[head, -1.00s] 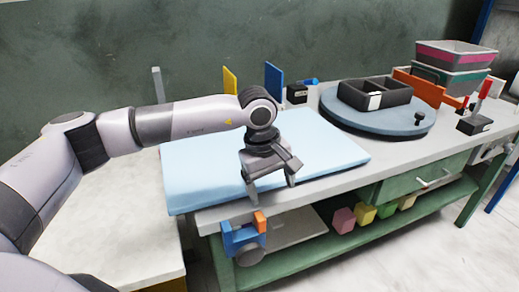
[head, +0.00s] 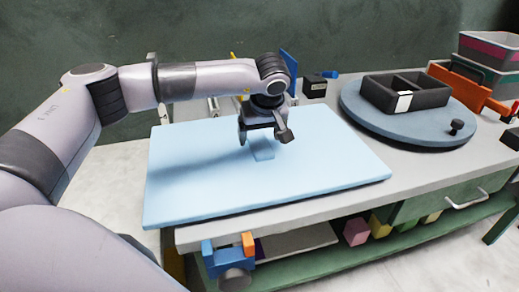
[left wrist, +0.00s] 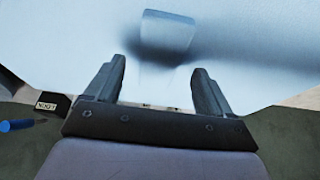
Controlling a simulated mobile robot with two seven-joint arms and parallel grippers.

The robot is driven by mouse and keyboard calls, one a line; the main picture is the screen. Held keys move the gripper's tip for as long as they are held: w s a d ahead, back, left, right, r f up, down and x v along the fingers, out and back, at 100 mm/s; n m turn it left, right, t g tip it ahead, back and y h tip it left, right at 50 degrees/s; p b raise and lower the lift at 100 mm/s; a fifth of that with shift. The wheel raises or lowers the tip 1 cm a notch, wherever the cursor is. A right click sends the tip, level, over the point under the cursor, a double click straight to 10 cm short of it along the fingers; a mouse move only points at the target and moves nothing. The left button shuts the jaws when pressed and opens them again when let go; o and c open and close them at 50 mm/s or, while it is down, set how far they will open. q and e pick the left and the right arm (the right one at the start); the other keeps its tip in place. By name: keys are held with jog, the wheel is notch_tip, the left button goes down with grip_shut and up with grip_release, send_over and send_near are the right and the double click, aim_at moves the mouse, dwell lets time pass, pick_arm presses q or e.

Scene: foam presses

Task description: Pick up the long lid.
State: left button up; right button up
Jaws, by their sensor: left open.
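A small light blue piece (head: 263,149), likely the long lid, lies on the pale blue foam mat (head: 200,205) almost the same colour. It also shows in the left wrist view (left wrist: 168,32), with rounded corners and a shadow at its near edge. My left gripper (head: 264,135) points down over the mat, just above or behind the piece, and partly hides it. In the left wrist view my left gripper (left wrist: 158,75) has its fingers wide apart with nothing between them; the piece lies beyond the fingertips. My right gripper is not in view.
A round blue turntable (head: 400,128) with a dark two-part tray (head: 425,97) stands to the right. A black labelled block (head: 315,87) and an upright blue panel (head: 289,68) stand behind the mat. The mat's front area is clear.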

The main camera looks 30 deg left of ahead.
pick_arm(q)
jog(key=shift+x, duration=0.9)
jog(key=shift+r, duration=0.1)
jog(key=c, duration=1.2)
jog(key=shift+r, duration=0.1)
